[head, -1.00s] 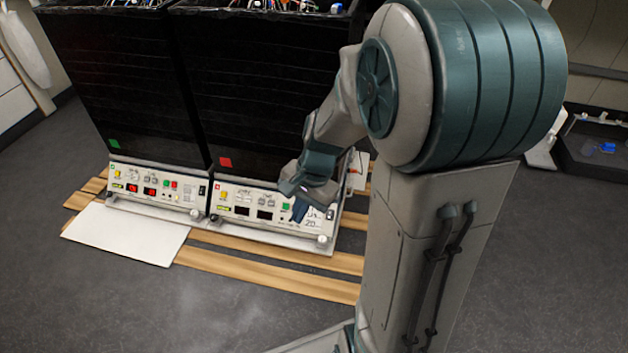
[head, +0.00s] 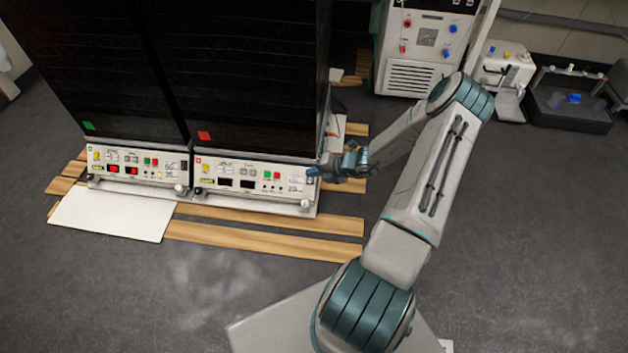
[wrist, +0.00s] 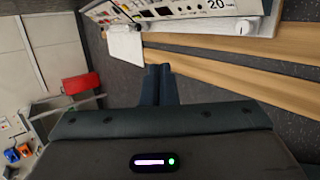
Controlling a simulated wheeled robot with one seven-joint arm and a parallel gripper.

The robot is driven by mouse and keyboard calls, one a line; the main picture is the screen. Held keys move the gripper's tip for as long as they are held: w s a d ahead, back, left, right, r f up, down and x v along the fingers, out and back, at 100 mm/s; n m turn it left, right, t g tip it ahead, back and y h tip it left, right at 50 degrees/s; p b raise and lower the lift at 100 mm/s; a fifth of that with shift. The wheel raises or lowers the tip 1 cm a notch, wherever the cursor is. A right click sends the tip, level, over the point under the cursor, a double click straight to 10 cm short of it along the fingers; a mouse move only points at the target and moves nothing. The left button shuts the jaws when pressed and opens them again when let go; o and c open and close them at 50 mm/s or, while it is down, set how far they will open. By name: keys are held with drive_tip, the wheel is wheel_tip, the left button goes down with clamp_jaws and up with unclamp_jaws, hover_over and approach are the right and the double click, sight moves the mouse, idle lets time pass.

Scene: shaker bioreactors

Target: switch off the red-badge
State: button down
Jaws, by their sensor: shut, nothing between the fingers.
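My gripper (head: 312,172) is at the right end of this panel in the head view, and covers part of that end. Whether it touches the panel I cannot tell. In the wrist view, the fingers (wrist: 160,72) are together and empty, below the panel (wrist: 165,12) in the picture.
The green-badge shaker (head: 89,126) stands close on the left, with its displays lit red. Wooden slats (head: 260,240) and a white board (head: 110,214) lie on the floor in front. A white cabinet (head: 412,80) and a dark tray (head: 570,115) are at the back right.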

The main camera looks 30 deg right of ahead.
drive_tip(key=s+d+f+m+t+h+p, duration=0.1)
drive_tip(key=d+f+m, duration=0.5)
drive_tip(key=m, duration=0.8)
wheel_tip(320, 180, down, 3)
drive_tip(key=shift+s+f+t+h+p, duration=0.15)
drive_tip(key=shift+s+t+h+p, duration=0.2)
drive_tip(key=shift+t+h, duration=0.4)
drive_tip(key=b, duration=0.5)
approach(310, 180)
drive_tip(key=w+a, duration=0.1)
drive_tip(key=w+a+f, duration=0.2)
drive_tip(key=a, duration=0.1)
drive_tip(key=shift+f, duration=0.1)
drive_tip(key=shift+w+d+f+b, duration=0.45)
drive_tip(key=shift+w+f+b, duration=0.3)
drive_tip(key=shift+b, duration=0.35)
